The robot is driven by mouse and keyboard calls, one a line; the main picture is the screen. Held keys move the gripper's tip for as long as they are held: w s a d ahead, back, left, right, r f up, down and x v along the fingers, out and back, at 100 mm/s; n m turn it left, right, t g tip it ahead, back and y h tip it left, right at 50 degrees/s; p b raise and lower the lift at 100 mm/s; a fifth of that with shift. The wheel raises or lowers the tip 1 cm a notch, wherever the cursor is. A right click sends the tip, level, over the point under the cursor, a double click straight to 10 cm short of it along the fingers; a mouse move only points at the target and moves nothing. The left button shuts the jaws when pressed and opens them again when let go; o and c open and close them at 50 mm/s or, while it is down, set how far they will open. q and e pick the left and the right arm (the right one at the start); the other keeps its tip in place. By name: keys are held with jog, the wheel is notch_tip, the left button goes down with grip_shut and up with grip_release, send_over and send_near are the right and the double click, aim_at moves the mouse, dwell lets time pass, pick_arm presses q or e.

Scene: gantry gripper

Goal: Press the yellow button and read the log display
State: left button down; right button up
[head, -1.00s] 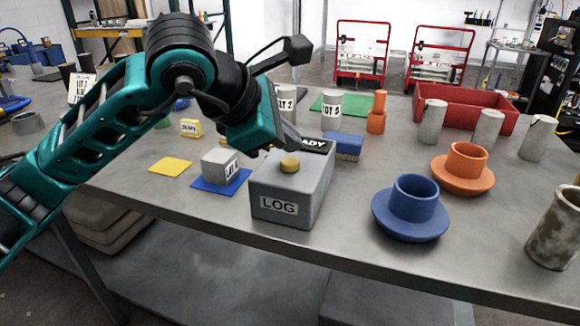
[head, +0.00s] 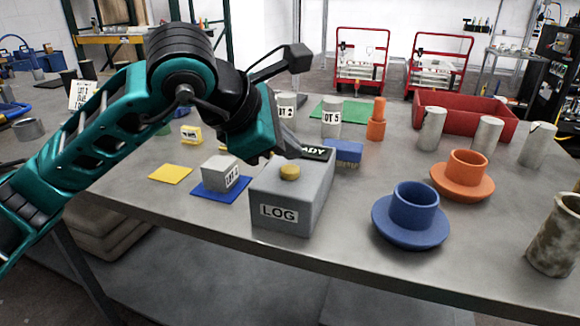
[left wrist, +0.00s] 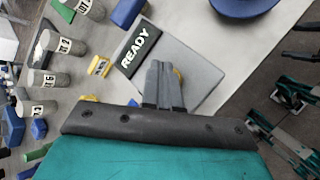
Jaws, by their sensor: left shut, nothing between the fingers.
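The grey box labelled LOG (head: 283,215) stands near the table's front edge. The yellow button (head: 290,172) is on its top. The black display (head: 318,152) at the box's back edge shows white letters; its left part is covered by my gripper in the head view. In the left wrist view the display (left wrist: 138,52) reads READY. My left gripper (head: 265,160) is shut and empty, above the box, up and left of the button in the head view. In the left wrist view the shut fingers (left wrist: 163,70) hide most of the yellow button (left wrist: 178,74). My right gripper is not in view.
A grey block (head: 220,174) sits on a blue mat left of the box. A blue cup and saucer (head: 410,238) and an orange cup and saucer (head: 462,190) stand to the right. A blue brush (head: 344,152) is close behind the box. Labelled cylinders stand farther back.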

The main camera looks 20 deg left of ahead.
aim_at(286, 172)
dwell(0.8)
pick_arm(q)
jog(key=shift+f+b, duration=0.45)
jog(key=shift+b, duration=0.2)
jog(key=shift+f+b, duration=0.55)
jog(key=shift+b, duration=0.05)
dwell(0.5)
dwell(0.4)
jog(key=shift+r+p, duration=0.55)
jog(key=shift+r, duration=0.4)
jog(key=shift+r, duration=0.1)
jog(key=shift+r+p, duration=1.65)
jog(key=shift+r, duration=0.85)
jog(key=shift+f, duration=0.1)
